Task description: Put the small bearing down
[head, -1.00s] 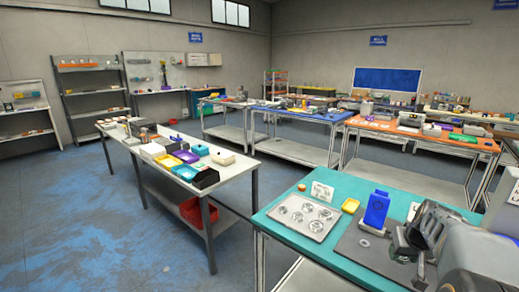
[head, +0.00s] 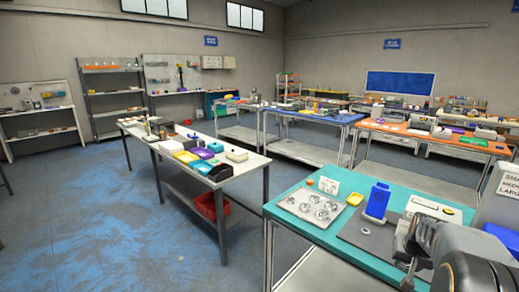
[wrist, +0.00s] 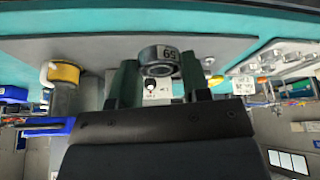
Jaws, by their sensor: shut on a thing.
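The small bearing (wrist: 158,60), a short dark ring with a pale number label on its face, sits between the two green fingers of my gripper (wrist: 158,76) in the wrist view. The gripper is shut on it. The wrist view looks upside down, with the teal bench top at the top. In the head view my arm is at the lower right over the bench, and the bearing cannot be made out there.
The teal bench (head: 295,225) holds a metal tray (head: 285,204) with several bearings, a yellow dish (head: 355,199), a blue stand (head: 377,200) and a grey mat (head: 352,228) with a small disc on it. A grey box with size labels (head: 505,205) stands at the right.

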